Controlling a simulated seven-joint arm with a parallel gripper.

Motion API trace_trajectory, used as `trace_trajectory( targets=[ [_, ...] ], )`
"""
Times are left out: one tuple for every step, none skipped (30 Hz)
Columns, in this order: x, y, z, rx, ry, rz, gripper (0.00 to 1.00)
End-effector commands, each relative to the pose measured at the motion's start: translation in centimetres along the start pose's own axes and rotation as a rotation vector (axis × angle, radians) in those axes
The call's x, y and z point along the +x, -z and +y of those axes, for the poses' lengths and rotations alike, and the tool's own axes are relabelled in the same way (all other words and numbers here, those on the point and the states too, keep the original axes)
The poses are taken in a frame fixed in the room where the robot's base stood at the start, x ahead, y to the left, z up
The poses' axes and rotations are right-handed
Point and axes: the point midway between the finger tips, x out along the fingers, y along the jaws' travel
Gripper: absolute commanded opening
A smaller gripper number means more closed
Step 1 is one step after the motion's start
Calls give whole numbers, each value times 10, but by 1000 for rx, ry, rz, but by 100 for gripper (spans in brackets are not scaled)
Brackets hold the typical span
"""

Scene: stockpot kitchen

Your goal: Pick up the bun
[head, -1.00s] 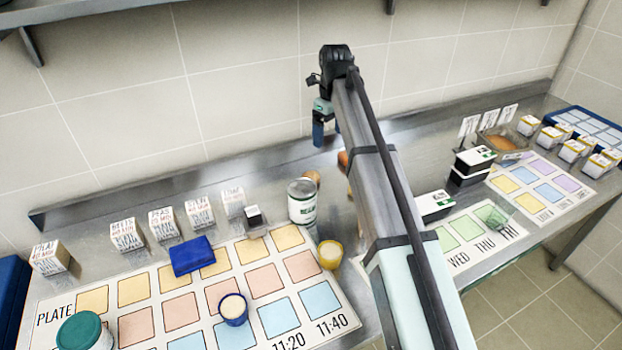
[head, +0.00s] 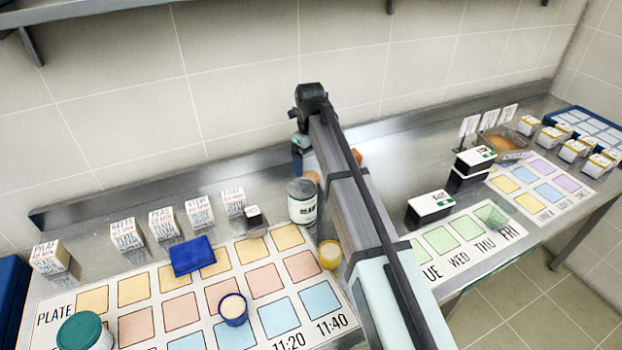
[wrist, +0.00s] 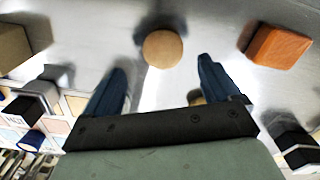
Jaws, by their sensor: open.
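A round, tan, bun-like thing (wrist: 162,48) lies on the steel counter, straight ahead of my gripper (wrist: 160,76) in the wrist view. My gripper is open, with its two blue fingers apart and nothing held between them. The round thing appears just beyond the fingertips. In the head view, my gripper (head: 300,163) hangs over the back of the counter, near the wall. A tan thing (head: 312,177) shows there beside my arm, partly hidden. Another tan patch (wrist: 195,97) shows between the fingers, mostly hidden by the gripper body.
An orange block (wrist: 279,46) lies to the right; it also shows behind my arm in the head view (head: 357,157). Several labelled boxes (head: 125,235) stand left. Black-and-white boxes (head: 432,204) stand right.

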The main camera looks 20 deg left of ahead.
Motion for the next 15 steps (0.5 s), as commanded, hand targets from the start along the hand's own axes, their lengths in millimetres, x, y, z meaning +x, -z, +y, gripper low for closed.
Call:
trace_trajectory(
  targets=[
    [1,0,0,0,0,0,90],
    [2,0,0,0,0,0,90],
    [4,0,0,0,0,0,90],
    [5,0,-1,0,0,0,90],
    [7,0,-1,0,0,0,90],
    [10,0,-2,0,-1,1,90],
    [13,0,-2,0,-1,1,90],
    [16,1,-2,0,-1,2,90],
    [21,1,-3,0,-1,2,90],
    [24,1,-4,1,-1,2,90],
    [29,1,-5,1,-1,1,90],
    [34,1,-6,1,-1,1,90],
    [39,1,-5,0,-1,2,90],
    [42,1,-5,0,-1,2,90],
    [46,1,-5,0,-1,2,90]
  ],
)
